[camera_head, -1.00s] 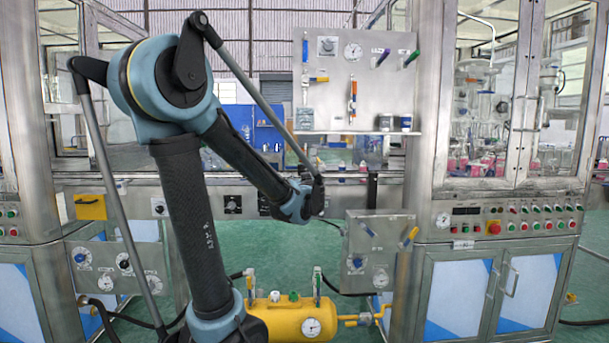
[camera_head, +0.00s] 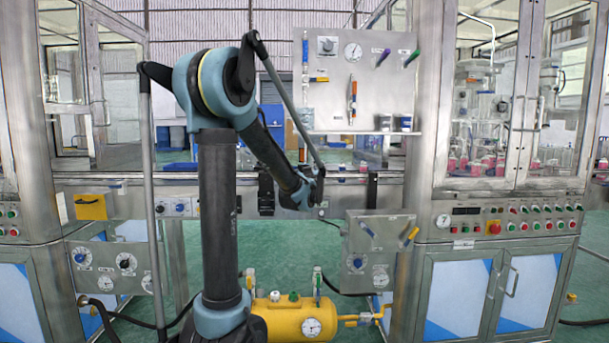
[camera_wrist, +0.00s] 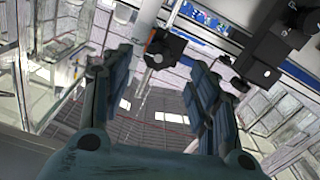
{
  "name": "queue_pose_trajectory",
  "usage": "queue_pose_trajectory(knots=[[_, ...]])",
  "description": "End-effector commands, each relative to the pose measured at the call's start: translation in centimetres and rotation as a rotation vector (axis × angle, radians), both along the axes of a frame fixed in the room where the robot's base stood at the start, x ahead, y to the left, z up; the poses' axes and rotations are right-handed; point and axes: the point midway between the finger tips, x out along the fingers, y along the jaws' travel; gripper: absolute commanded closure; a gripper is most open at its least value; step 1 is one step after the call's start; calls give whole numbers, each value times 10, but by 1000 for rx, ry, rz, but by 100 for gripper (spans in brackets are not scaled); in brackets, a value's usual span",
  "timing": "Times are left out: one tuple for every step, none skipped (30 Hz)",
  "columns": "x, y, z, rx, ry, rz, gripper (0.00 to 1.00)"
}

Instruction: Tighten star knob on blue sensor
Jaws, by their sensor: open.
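My gripper (camera_wrist: 160,70) is open in the wrist view, its two blue-grey fingers spread apart. A dark knob-like part (camera_wrist: 167,48) shows between and beyond the fingertips, beside a pale cylinder (camera_wrist: 147,18); I see no grip on it. I cannot tell for sure whether it is the star knob. A larger black block (camera_wrist: 268,52) is at the upper right. No clearly blue sensor can be made out. In the head view, my wrist is in front of the conveyor rail, and the gripper's fingers cannot be made out. Black brackets (camera_head: 266,190) (camera_head: 372,189) stand on the rail.
The metal conveyor rail (camera_head: 345,178) runs across behind my arm. An upright panel (camera_head: 385,90) with gauge and handles stands behind it. A small valve panel (camera_head: 372,262) and yellow tank (camera_head: 285,318) are below. Machine cabinets flank both sides; green floor (camera_head: 215,262) shows between.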

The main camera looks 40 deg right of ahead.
Motion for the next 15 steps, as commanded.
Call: queue_pose_trajectory(knots=[[7,-4,0,0,0,1,45],[11,-7,0,0,0,1,45],[17,-10,0,0,0,2,45],[21,-12,0,0,0,2,45],[25,-14,0,0,0,2,45],[29,-17,0,0,0,2,45],[32,-19,0,0,0,1,45],[35,-21,0,0,0,1,45],[39,-24,0,0,0,1,45],[42,-26,0,0,0,1,45],[44,-27,0,0,0,1,45],[47,-29,0,0,0,1,45],[49,-30,0,0,0,1,45],[50,-30,0,0,0,1,45],[52,-31,0,0,0,1,45]])
